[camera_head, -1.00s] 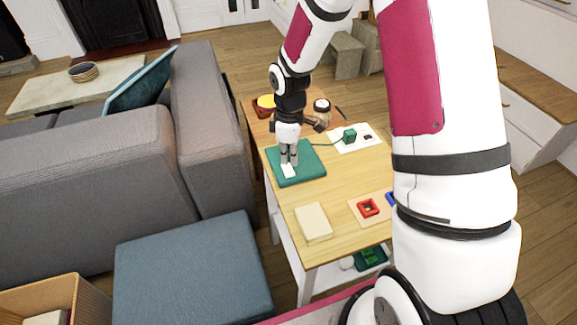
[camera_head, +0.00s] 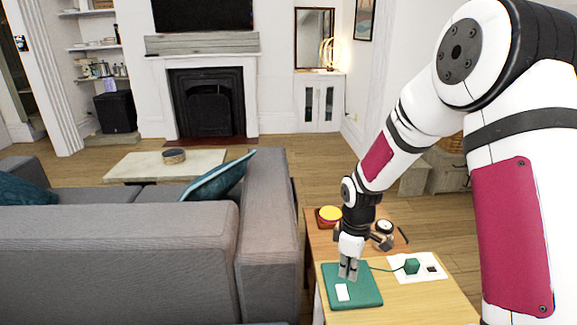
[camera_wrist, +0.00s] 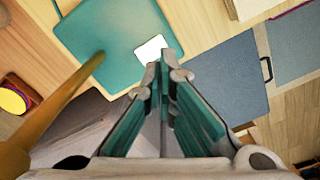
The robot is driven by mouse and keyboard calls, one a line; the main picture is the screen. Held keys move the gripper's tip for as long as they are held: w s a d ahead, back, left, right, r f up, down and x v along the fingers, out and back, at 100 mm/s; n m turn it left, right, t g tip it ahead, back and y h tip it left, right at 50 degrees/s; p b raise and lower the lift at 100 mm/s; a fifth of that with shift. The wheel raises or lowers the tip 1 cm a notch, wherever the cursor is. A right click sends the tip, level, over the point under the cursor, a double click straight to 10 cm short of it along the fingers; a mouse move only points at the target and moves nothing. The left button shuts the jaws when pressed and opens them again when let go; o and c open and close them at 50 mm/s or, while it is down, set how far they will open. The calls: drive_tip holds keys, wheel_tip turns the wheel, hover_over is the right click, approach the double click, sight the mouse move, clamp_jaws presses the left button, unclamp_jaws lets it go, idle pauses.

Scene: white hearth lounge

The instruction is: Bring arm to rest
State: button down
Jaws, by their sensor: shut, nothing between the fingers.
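My arm reaches out over the wooden table from the right in the head view. My gripper (camera_head: 348,272) points down above the green board (camera_head: 368,288), near a white card (camera_head: 343,292) on it. In the wrist view my gripper (camera_wrist: 166,72) has its fingertips close together with nothing held. The green board (camera_wrist: 105,28) and the white card (camera_wrist: 150,49) lie beyond the tips. I cannot tell the exact height of the fingertips above the board.
A white sheet (camera_head: 432,261) with a green block (camera_head: 411,266) lies right of the board. A red container with a yellow top (camera_head: 329,214) and a dark-topped jar (camera_head: 384,227) stand behind my gripper. A grey sofa (camera_head: 110,260) stands left. A brown bar (camera_wrist: 60,102) crosses the wrist view's left.

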drive_tip(key=s+r+m+t+p, duration=0.15)
drive_tip(key=s+r, duration=0.25)
drive_tip(key=r, duration=0.4)
drive_tip(key=s+d+r+m+h+p, duration=0.15)
drive_tip(key=s+r, duration=0.25)
drive_tip(key=r, duration=0.4)
drive_tip(key=s+r+m+t+y+p, duration=0.15)
drive_tip(key=s+r, duration=0.25)
drive_tip(key=r, duration=0.4)
drive_tip(key=s+r+m+p, duration=0.2)
drive_tip(key=s+r, duration=0.3)
drive_tip(key=s, duration=0.5)
drive_tip(key=s+a+r+m+t+p, duration=0.1)
drive_tip(key=s+r+m, duration=0.4)
drive_tip(key=s, duration=0.5)
drive_tip(key=shift+a+r+p, duration=0.15)
drive_tip(key=shift+r+p, duration=0.45)
drive_tip(key=shift+p, duration=0.2)
